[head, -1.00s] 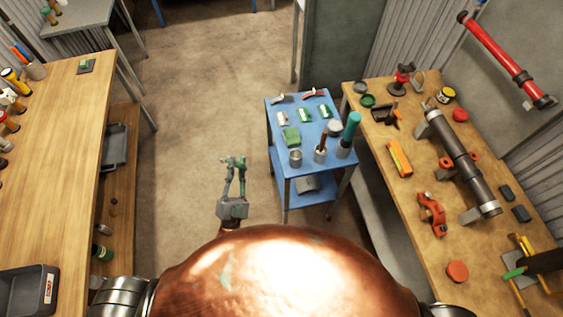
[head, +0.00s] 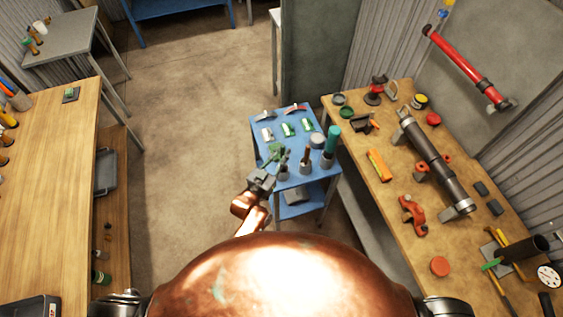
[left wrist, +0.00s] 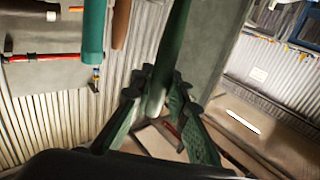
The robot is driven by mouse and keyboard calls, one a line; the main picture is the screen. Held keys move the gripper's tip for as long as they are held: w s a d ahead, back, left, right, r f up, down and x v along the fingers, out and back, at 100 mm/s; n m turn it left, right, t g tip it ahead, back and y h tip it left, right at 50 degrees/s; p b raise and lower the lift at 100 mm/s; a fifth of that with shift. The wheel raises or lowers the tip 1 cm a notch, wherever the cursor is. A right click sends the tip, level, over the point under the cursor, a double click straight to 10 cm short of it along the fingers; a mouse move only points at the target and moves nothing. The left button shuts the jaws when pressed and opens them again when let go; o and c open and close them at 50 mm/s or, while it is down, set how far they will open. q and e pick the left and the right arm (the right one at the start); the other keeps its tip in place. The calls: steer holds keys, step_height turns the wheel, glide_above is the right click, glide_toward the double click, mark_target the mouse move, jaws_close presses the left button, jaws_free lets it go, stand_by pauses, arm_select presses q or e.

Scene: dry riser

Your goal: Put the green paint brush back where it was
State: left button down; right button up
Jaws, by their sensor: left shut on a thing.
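My left gripper (head: 277,164) is at the left edge of the blue cart (head: 305,184), close to the metal cups. In the left wrist view its green fingers (left wrist: 158,110) are shut on a long green handle, the green paint brush (left wrist: 172,50). The brush is hard to make out in the head view. A metal cup (head: 283,174) stands by the fingertips; whether the brush is over or in it I cannot tell. Beside it are a cup with a brown-handled brush (head: 305,157) and one with a teal cylinder (head: 332,139). My right gripper is out of view.
A green pack (head: 274,149) and several small items lie on the cart. The right workbench (head: 385,205) holds a dark pipe (head: 433,162), an orange box (head: 379,165) and red parts. A wooden bench (head: 50,165) stands at left; the floor between is clear.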

arm_select(q)
step_height(320, 180, down, 4)
steer(key=shift+f, duration=0.4)
steer(key=c, duration=1.8)
jaws_free()
steer(key=shift+c, duration=0.2)
